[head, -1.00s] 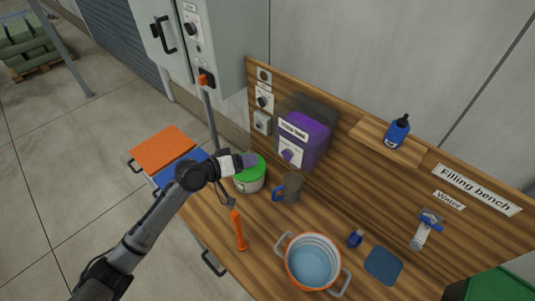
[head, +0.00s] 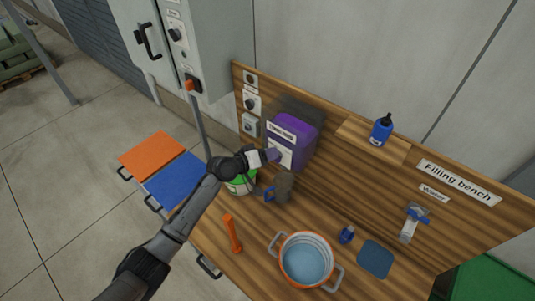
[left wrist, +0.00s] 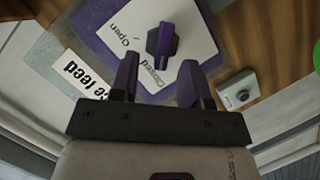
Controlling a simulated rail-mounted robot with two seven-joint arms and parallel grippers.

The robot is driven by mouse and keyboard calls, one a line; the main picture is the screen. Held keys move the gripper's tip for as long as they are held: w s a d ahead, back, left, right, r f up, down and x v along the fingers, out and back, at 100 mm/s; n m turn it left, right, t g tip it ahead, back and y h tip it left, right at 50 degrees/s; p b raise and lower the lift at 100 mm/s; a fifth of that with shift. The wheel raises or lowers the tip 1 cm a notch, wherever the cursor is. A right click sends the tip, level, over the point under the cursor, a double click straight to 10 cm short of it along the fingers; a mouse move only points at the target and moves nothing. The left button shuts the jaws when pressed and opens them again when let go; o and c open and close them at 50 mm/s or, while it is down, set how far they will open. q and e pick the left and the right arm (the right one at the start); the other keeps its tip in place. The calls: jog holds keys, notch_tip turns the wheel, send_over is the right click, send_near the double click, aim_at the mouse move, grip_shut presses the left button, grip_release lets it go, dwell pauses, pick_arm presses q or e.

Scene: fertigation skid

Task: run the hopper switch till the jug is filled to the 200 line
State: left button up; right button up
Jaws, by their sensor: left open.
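The purple hopper (head: 295,138) is mounted on the bench's back board. Its white plate, marked Open and Closed, carries a dark purple knob switch (left wrist: 162,42), seen in the left wrist view. My left gripper (head: 273,155) is at the plate in the head view. In the left wrist view its fingers (left wrist: 160,82) are open and empty, pointing at the knob, which lies just beyond the tips. The grey jug with a blue handle (head: 285,187) stands on the bench below the hopper. Its level and 200 line cannot be made out. My right gripper is not in view.
A green-lidded tub (head: 242,184) stands left of the jug, partly behind my arm. An orange-rimmed pot (head: 306,262), an orange tool (head: 232,233), a small blue bottle (head: 347,235) and a blue mat (head: 376,260) are on the bench. A grey switch box (head: 250,124) is beside the hopper.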

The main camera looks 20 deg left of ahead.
pick_arm(q)
jog(key=shift+c, duration=0.9)
grip_shut()
jog(key=m+p, duration=0.1)
jog(key=m+y+p, duration=0.1)
jog(key=p, duration=0.1)
jog(key=d+m+y+p, duration=0.1)
jog(key=shift+s+r+p, duration=0.15)
jog(key=shift+r+p, duration=0.2)
jog(key=shift+p, duration=0.05)
jog(key=shift+m, duration=0.3)
